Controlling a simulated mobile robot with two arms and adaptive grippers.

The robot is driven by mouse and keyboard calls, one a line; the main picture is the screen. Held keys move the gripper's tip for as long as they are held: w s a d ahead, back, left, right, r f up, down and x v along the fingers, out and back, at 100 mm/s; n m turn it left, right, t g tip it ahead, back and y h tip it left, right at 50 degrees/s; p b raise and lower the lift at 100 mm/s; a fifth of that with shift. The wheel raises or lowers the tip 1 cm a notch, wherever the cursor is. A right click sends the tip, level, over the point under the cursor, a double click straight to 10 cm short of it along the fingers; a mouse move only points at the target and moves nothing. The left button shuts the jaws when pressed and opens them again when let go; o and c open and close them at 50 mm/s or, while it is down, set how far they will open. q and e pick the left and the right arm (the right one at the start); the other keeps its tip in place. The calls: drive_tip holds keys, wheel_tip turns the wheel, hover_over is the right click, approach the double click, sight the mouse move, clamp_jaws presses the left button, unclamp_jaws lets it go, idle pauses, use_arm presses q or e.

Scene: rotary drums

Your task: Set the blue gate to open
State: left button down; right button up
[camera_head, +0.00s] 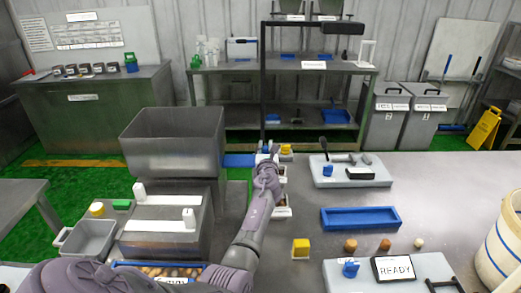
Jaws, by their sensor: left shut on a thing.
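The blue gate (238,160) shows as a flat blue plate sticking out from the right side of the grey metal hopper (172,142). My left gripper (266,154) is at the plate's outer end, shut on it. The fingers are small in the picture and cover that end of the gate. How far the plate reaches into the hopper is hidden by the hopper wall. My right gripper is not in view.
A yellow block (301,248), a blue tray (361,218) and a READY sign (394,268) are on the grey table right of my arm. A black post (263,90) rises behind my gripper. A striped drum (500,245) stands at the right edge.

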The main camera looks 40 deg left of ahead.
use_arm(q)
drive_tip(key=c, duration=1)
unclamp_jaws()
drive_tip(key=shift+w+d, duration=0.15)
drive_tip(key=shift+d, duration=0.15)
drive_tip(key=shift+a, duration=0.1)
drive_tip(key=shift+r, duration=0.3)
wheel_tip(320, 180, up, 9)
drive_tip(key=shift+r, duration=0.15)
